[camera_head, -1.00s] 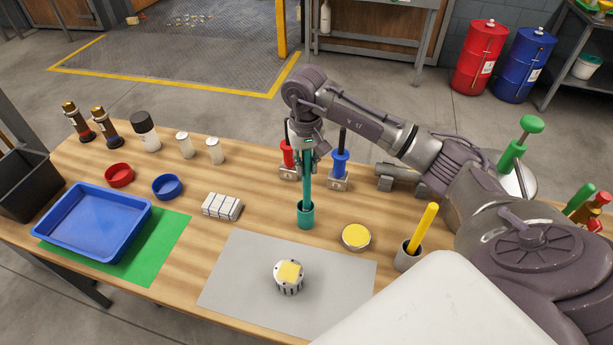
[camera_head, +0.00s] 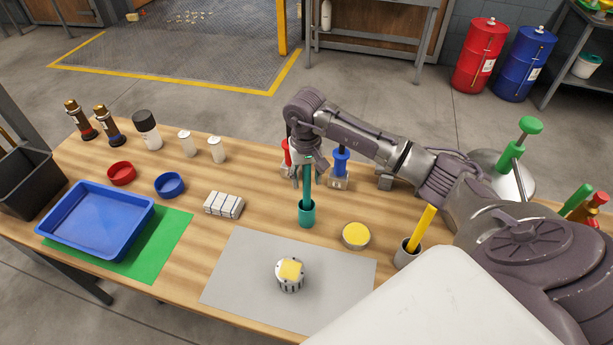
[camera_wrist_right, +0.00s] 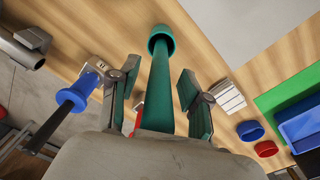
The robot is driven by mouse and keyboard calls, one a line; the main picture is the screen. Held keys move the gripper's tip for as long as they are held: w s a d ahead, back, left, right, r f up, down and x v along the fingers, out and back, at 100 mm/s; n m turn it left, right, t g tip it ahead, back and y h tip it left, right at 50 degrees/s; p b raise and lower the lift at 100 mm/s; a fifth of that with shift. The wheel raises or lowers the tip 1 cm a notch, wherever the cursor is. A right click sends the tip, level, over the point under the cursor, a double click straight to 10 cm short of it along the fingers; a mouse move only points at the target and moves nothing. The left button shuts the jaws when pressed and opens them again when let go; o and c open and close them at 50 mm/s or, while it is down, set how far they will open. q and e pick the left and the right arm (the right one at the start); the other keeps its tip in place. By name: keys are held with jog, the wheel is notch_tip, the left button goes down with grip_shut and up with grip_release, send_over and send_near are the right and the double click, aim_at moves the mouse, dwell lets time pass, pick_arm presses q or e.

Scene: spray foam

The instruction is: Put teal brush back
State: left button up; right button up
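The teal brush (camera_head: 307,186) stands upright with its lower end inside the teal cup (camera_head: 306,216) on the table. My right gripper (camera_head: 305,172) is above the cup, with the brush handle between its fingers. In the right wrist view the handle (camera_wrist_right: 160,95) runs from the teal cup (camera_wrist_right: 160,42) between the two spread fingers (camera_wrist_right: 158,92), with a gap on each side. The gripper is open around the brush. The brush's top is hidden by the gripper. My left gripper is not in view.
Red and blue handled tools (camera_head: 340,162) stand in holders just behind the gripper. A yellow-topped tin (camera_head: 356,235) and a grey cup with a yellow brush (camera_head: 422,228) are to the right. A white block (camera_head: 223,205) lies left. A grey mat (camera_head: 240,285) is in front.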

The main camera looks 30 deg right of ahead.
jog(key=shift+r, duration=0.3)
notch_tip(320, 180, up, 10)
jog(key=b, duration=0.4)
jog(key=shift+a+r, duration=0.1)
jog(key=shift+r, duration=0.15)
jog(key=shift+s+r, duration=0.1)
jog(key=shift+r, duration=0.55)
